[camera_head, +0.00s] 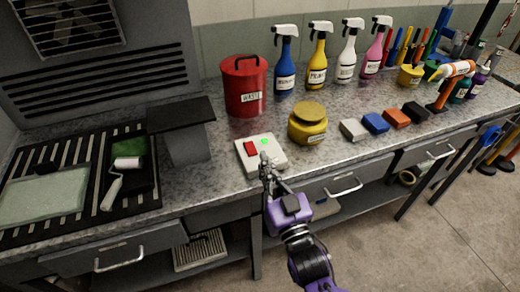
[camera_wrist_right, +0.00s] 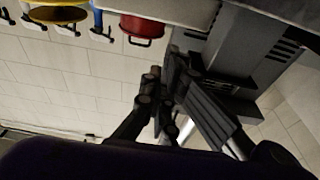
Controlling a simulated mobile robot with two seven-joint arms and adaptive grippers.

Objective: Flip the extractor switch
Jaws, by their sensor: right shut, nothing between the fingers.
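A white switch box (camera_head: 274,162) sits near the front edge of the grey worktop in the head view. The right wrist view shows the fingers (camera_wrist_right: 165,95) close together; the box is not visible there. My left gripper is not in view.
A red waste bin (camera_head: 245,90) and a yellow jar (camera_head: 308,125) stand behind and right of the box. A dark hood stand (camera_head: 182,140) is at left, beside a slatted grille. Spray bottles line the back; several coloured blocks lie to the right.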

